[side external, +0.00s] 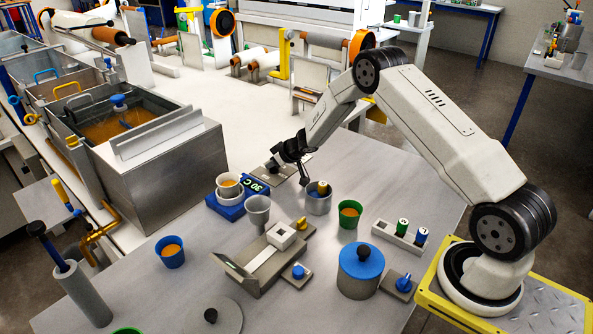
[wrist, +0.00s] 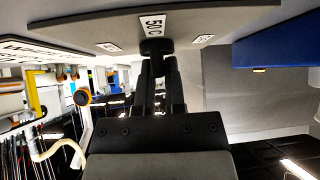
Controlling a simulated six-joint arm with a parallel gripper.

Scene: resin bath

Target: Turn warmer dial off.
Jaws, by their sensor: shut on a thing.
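The warmer dial is a dark knob (wrist: 157,46) on a grey plate (wrist: 215,20). A white "50 C" label is beside the knob, with smaller labels to either side that I cannot read. My gripper (wrist: 158,60) is shut on the knob in the wrist view. In the side view my gripper (side external: 273,163) is low over the grey dial plate (side external: 291,172), and the knob is hidden there. The blue warmer (side external: 226,207) stands just left of the plate, holding a white bowl with an amber-filled cup. Its dark display with green digits (side external: 256,186) reads 30 C.
A grey metal cup (side external: 318,203) and a green cup (side external: 349,222) stand close to the arm. An empty grey cup (side external: 257,217) is beside the warmer. A blue-lidded pot (side external: 361,285) and a vial rack (side external: 400,241) are nearer the base.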

